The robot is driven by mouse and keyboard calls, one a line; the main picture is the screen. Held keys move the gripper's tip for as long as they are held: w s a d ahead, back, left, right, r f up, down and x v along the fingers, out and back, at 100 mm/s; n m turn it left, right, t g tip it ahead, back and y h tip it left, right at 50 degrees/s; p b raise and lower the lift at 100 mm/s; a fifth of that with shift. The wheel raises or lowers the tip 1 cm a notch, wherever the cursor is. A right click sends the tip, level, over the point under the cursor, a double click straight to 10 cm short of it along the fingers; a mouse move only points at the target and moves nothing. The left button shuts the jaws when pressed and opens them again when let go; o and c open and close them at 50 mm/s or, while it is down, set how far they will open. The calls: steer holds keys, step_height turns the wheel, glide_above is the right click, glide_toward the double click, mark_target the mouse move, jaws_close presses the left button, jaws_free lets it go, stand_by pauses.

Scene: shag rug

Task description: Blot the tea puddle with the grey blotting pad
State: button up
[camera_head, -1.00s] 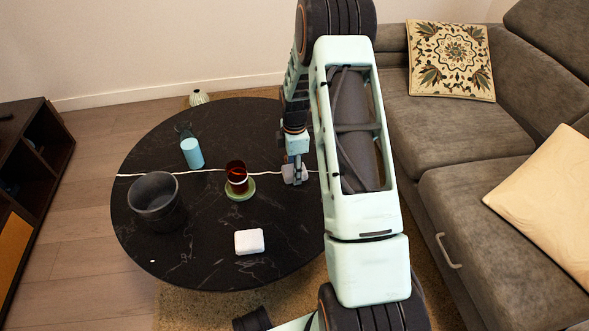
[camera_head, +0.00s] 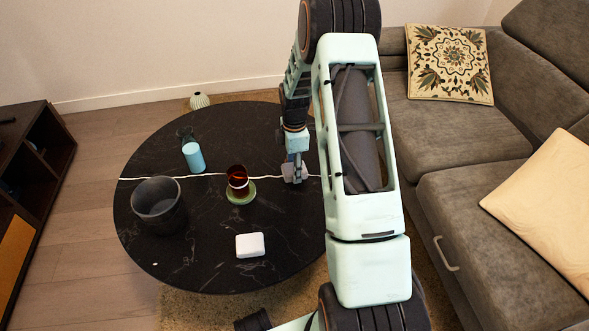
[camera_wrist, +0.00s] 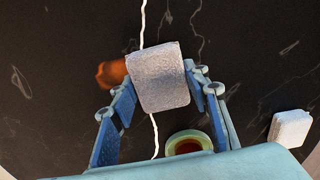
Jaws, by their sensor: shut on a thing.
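My gripper (camera_wrist: 158,84) is shut on the grey blotting pad (camera_wrist: 158,77), which sits between its blue fingers. In the head view the pad (camera_head: 294,172) is at the right part of the dark round table (camera_head: 230,262), beside my arm. The tea puddle (camera_wrist: 112,73) is an orange-brown patch on the table, left of the pad in the wrist view. The left finger and pad border it and may hide part of it. My arm appears to hide it in the head view. I cannot tell whether the pad touches the table.
A white block (camera_head: 250,245) lies near the front. A dark bowl (camera_head: 158,203) and a light-blue cylinder (camera_head: 194,157) stand further left. A grey sofa (camera_head: 470,190) is at right.

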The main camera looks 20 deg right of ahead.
steer(key=shift+r+p, duration=1.3)
steer(key=shift+r, duration=0.85)
steer(key=shift+w, duration=0.1)
